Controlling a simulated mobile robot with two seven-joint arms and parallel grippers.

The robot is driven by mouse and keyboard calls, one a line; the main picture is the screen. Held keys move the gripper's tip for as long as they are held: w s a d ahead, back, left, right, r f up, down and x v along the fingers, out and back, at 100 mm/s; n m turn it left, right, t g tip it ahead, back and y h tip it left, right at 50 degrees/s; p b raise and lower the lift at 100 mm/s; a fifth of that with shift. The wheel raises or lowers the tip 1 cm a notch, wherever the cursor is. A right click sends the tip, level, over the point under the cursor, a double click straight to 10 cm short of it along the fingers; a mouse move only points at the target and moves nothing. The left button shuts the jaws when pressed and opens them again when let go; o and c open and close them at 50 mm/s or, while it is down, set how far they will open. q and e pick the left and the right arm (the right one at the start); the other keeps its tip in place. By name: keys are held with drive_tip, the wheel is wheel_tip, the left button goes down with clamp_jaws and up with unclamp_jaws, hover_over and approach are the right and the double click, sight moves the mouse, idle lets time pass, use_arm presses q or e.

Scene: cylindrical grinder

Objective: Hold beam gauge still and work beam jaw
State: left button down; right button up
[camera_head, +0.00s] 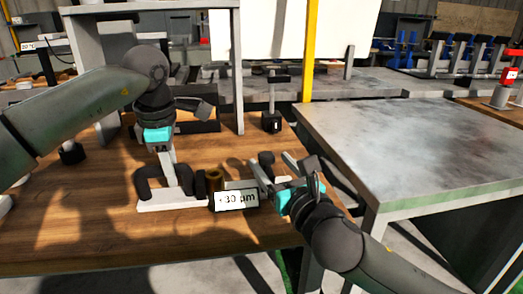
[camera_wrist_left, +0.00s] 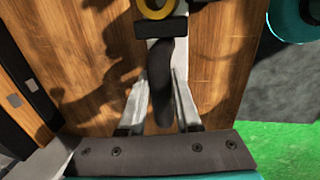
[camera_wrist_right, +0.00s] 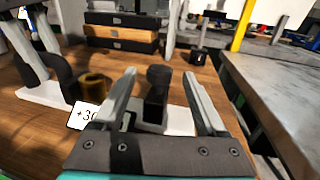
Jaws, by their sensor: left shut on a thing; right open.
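The beam gauge lies on the wooden table, with a pale beam (camera_head: 155,205), a black arched handle (camera_head: 149,178) at its left and a brass ring (camera_head: 214,176) near its middle. My left gripper (camera_head: 174,182) points down and is shut on the black handle, which shows between its fingers in the left wrist view (camera_wrist_left: 161,88). The black beam jaw (camera_head: 266,159) is at the gauge's right end. My right gripper (camera_wrist_right: 159,78) is open, its fingers on either side of the jaw (camera_wrist_right: 157,92); I cannot tell whether they touch it.
A white "+30 µm" label (camera_head: 237,199) stands before the gauge, close to my right gripper. A dark block (camera_head: 272,122) stands near the table's back edge. A grey metal table (camera_head: 410,140) adjoins on the right. The wooden table's front left (camera_head: 70,240) is clear.

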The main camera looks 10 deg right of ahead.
sight(263, 153)
drive_tip(key=shift+w+a, duration=0.25)
drive_tip(key=shift+w, duration=0.85)
drive_tip(key=shift+w+a, duration=0.2)
drive_tip(key=shift+w, duration=0.9)
drive_tip(key=shift+w+a, duration=0.25)
drive_tip(key=shift+w, duration=0.85)
drive_tip(key=c, duration=1)
drive_tip(key=a, duration=0.9)
drive_tip(key=shift+s, duration=0.15)
drive_tip(key=shift+o, duration=0.2)
drive_tip(key=o, duration=0.9)
drive_tip(key=shift+a, duration=0.1)
drive_tip(key=shift+o, duration=0.3)
drive_tip(key=shift+d, duration=0.25)
